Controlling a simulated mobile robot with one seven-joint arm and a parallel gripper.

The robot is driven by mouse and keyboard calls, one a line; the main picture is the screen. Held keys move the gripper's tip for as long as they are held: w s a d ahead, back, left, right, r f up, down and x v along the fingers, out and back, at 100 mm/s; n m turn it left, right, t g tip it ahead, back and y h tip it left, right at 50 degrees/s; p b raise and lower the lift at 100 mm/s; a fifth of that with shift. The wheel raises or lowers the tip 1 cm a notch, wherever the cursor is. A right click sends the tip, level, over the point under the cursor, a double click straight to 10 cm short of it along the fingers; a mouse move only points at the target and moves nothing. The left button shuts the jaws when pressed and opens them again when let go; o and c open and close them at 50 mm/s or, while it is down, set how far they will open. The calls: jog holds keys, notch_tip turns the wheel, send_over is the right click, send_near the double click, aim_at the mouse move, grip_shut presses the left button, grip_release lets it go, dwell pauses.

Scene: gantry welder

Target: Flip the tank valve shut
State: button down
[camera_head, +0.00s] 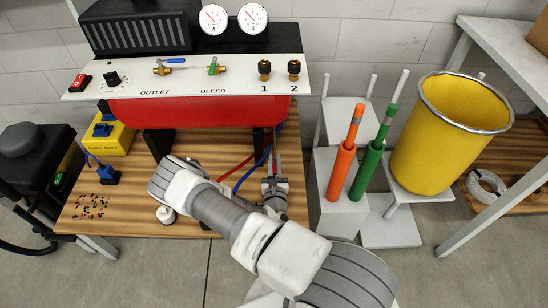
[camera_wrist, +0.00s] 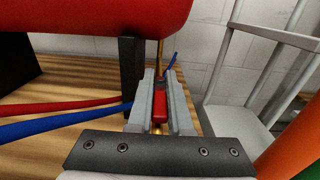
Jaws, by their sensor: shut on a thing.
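The red tank (camera_head: 190,110) lies under the white panel; its rounded underside fills the top left of the wrist view (camera_wrist: 90,15). Below its right end, a thin brass pipe (camera_wrist: 161,52) runs down to a small valve with a red handle (camera_wrist: 160,108). My gripper (camera_wrist: 161,95) is around the red handle, one grey finger on each side, and is shut on it. In the head view my gripper (camera_head: 274,187) is low in front of the tank's right end. The valve is mostly hidden there, and the handle's exact angle is hard to tell.
Red and blue hoses (camera_wrist: 60,122) run just left of my gripper, near a dark tank leg (camera_wrist: 132,78). The panel (camera_head: 230,75) has a blue-handled outlet valve and a green-handled bleed valve. Orange (camera_head: 341,165) and green (camera_head: 367,170) torches and a yellow bin (camera_head: 435,140) stand right.

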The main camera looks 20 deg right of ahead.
dwell(0.3)
jog(key=c, duration=0.8)
grip_release()
jog(key=shift+c, duration=0.2)
jog(key=shift+s+a, duration=0.1)
